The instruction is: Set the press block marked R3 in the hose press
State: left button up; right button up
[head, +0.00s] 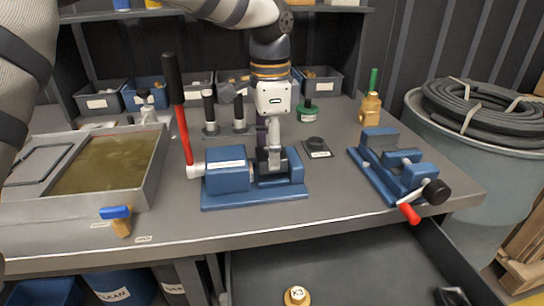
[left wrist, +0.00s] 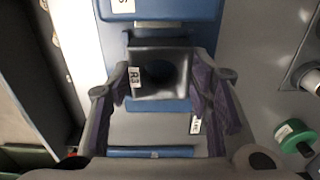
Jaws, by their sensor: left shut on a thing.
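The hose press (head: 228,178) is a blue body on a blue base plate with a red and black lever (head: 184,120), on the grey bench. My left gripper (head: 269,150) points down over its right part. In the left wrist view my left gripper (left wrist: 162,88) is shut on the press block R3 (left wrist: 176,88), a dark block with a round hole and a white R3 label. The block lies between the fingers, close to the blue press (left wrist: 170,10). Whether it rests on the press is not clear. The right gripper is not in view.
A blue vise (head: 390,165) with a red handle stands at the right. A shallow tray of murky liquid (head: 158,160) stands at the left. Black posts (head: 209,112) and bins are behind. An open drawer (head: 340,270) below holds a brass K3 piece (head: 297,296).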

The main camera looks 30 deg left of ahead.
pick_arm(q)
jog(key=shift+s+f, duration=0.1)
jog(key=shift+f, duration=0.9)
jog(key=shift+f, duration=0.1)
jog(key=o, duration=1.4)
jog(key=shift+o, duration=0.2)
notch_tip(320, 180, up, 12)
